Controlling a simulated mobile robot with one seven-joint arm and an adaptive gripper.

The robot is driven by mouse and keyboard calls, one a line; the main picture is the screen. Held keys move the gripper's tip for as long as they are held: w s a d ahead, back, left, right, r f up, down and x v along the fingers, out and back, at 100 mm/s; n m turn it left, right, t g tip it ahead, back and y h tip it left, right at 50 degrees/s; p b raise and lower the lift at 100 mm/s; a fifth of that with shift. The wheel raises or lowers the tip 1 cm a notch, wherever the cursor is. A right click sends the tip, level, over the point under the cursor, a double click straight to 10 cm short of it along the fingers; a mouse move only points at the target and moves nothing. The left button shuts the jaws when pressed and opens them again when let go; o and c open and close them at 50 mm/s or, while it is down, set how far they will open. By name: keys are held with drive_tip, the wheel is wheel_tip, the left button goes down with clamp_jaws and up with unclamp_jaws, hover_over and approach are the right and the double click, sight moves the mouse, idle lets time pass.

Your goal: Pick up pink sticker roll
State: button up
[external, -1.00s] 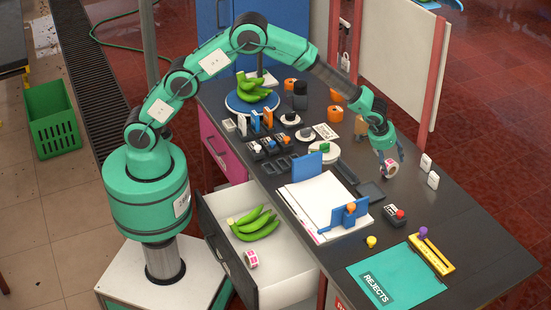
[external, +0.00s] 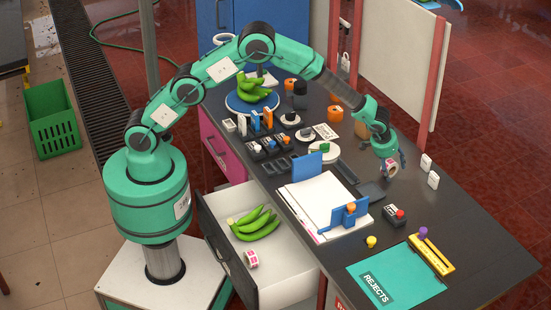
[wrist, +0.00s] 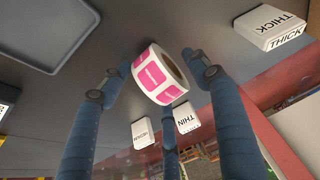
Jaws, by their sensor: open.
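A pink-and-white sticker roll (external: 388,169) is at the right side of the dark bench, just below my gripper (external: 398,158). In the wrist view the roll (wrist: 152,76) shows pink labels and lies between the spread blue fingers of my gripper (wrist: 156,76). The fingers are open, with a visible gap on the right side; contact on the left is unclear. A second pink roll (external: 251,259) lies in the open drawer (external: 283,273), beside green bananas (external: 256,224).
White blocks marked THICK (wrist: 270,27) and THIN (wrist: 186,117) stand near the roll. A dark tray (external: 371,191) is close by on the left. A paper stack (external: 310,200), a red-buttoned box (external: 394,215) and a teal REJECTS mat (external: 398,277) occupy the front.

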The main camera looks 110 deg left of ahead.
sight(392, 162)
drive_tip(key=shift+c, duration=0.5)
drive_tip(key=c, duration=1.2)
drive_tip(key=shift+r, duration=0.2)
wheel_tip(392, 162, up, 10)
drive_tip(key=shift+f+p, duration=0.15)
drive_tip(key=shift+p, duration=0.85)
